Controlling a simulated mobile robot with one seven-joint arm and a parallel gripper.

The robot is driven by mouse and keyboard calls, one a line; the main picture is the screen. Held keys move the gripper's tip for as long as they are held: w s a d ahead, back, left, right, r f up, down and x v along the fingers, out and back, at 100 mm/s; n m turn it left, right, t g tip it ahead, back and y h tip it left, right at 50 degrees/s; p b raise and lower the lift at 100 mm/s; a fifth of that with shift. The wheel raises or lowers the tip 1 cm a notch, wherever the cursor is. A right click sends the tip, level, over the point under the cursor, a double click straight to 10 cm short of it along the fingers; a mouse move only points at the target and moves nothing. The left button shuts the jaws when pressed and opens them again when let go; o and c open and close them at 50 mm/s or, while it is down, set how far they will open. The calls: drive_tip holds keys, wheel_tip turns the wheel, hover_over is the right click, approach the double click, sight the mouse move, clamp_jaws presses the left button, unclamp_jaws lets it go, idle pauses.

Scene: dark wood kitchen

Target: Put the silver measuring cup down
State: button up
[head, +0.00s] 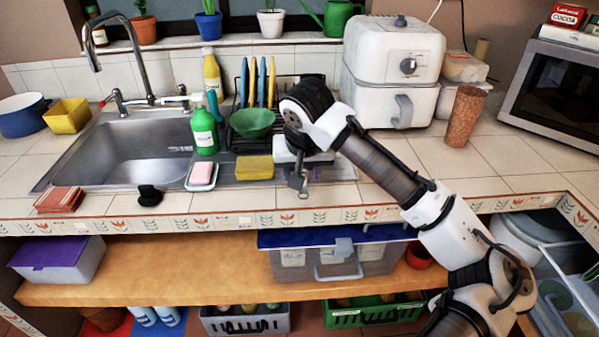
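My gripper (299,183) is over the front part of the counter, just right of the yellow sponge (254,168). It points down, close to the counter surface. Its fingers look small and grey here, and I cannot tell whether they are open or shut. I cannot make out a silver measuring cup clearly. Grey metal at the fingertips blends with the gripper and the metal surface behind it, so I cannot say whether a cup is held there.
A sink (135,150) is at left. A white air fryer (392,70) and brown cup (464,116) are right.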

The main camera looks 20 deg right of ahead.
drive_tip(key=p+x, duration=0.1)
drive_tip(key=x, duration=0.4)
drive_tip(key=shift+w+d, duration=0.15)
drive_tip(key=shift+c, duration=0.2)
clamp_jaws()
